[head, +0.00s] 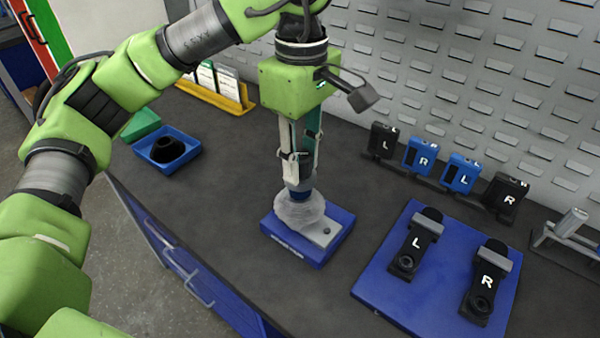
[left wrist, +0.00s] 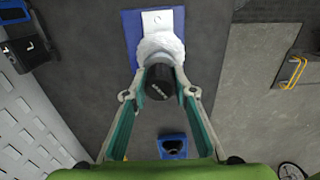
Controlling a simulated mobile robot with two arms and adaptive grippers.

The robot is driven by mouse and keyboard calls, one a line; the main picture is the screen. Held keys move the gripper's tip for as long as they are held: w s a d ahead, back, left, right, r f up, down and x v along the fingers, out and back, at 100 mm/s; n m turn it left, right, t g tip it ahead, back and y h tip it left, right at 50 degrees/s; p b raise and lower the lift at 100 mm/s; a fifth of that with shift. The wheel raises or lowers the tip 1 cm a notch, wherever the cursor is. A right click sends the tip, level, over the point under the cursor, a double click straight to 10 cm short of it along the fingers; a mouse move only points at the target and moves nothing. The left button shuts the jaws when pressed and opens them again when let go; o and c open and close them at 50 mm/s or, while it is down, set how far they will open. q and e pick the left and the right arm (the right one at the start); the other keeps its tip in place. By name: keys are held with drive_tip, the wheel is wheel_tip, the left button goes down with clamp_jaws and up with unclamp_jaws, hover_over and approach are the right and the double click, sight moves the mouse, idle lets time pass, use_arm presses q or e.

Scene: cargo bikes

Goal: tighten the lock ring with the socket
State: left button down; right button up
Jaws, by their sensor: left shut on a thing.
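My left gripper (head: 299,180) points straight down and is shut on the socket, a dark cylinder (left wrist: 160,82) with pale lettering. In the head view the socket (head: 300,195) shows as a short dark blue band below the fingertips. Its lower end is at the top of a pale grey, rounded part (head: 292,212), which also shows in the left wrist view (left wrist: 148,50). This part sits on a metal plate (head: 322,233) on a blue block (head: 318,258). The lock ring cannot be made out; the socket covers the middle of the pale part. My right gripper is out of view.
A blue mat (head: 386,286) at right holds black parts marked L (head: 411,245) and R (head: 485,280). Blue and black L and R pieces (head: 418,157) stand along the pegboard. A blue tray (head: 186,149) with a black part is at left. The bench around the block is clear.

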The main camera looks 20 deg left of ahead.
use_arm(q)
drive_tip(key=shift+f+b, duration=0.7)
drive_tip(key=shift+f, duration=0.25)
idle(0.6)
drive_tip(key=c, duration=2.6)
unclamp_jaws()
clamp_jaws()
drive_tip(key=m, duration=0.6)
drive_tip(key=shift+f, duration=0.1)
drive_tip(key=shift+s, duration=0.1)
